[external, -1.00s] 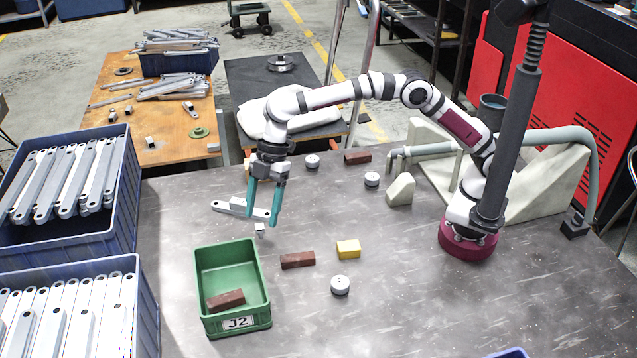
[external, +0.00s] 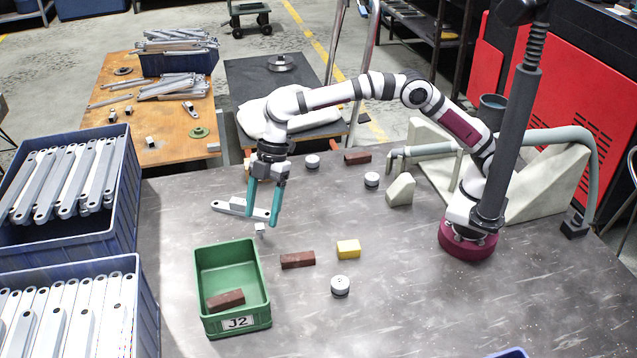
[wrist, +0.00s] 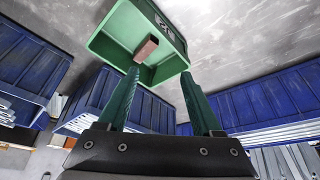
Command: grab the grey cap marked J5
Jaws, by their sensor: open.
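One cap (external: 340,285) is at the front, right of the green bin. Another cap (external: 371,180) is farther back, near a pale wedge, and a third cap (external: 312,161) is at the back. I cannot read a J5 mark on any of them. My gripper (external: 260,219) is open and empty, fingers pointing down, left of all three caps. In the wrist view, the open fingers (wrist: 160,73) show in front of the green bin, and no cap is visible.
The green bin (external: 264,310) marked J2 holds a brown block (external: 226,299). A brown block (external: 297,260) and a yellow block (external: 348,249) lie near the front cap. Blue crates (external: 146,310) stand left.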

